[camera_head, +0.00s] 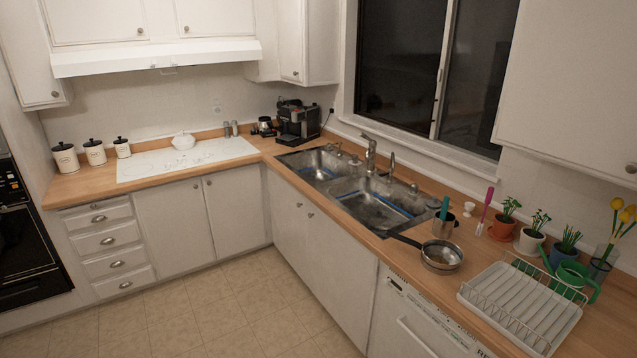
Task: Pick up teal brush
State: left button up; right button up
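A teal handle, which looks like the teal brush (444,208), stands nearly upright in a metal cup (443,228) on the wooden counter, right of the sink. Its lower end is hidden inside the cup. Neither of my grippers is in view.
A pan (441,257) sits in front of the cup, its handle pointing left. A pink brush (486,209), potted plants (503,228) and a green watering can (572,276) stand to the right. A white dish rack (522,303) is near the counter's front edge. The floor (215,310) is clear.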

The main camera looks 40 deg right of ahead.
aim_at(446, 199)
jog(key=z, duration=0.15)
jog(key=i, duration=1.65)
jog(key=z, duration=1.15)
jog(key=i, duration=0.9)
jog(key=z, duration=1.05)
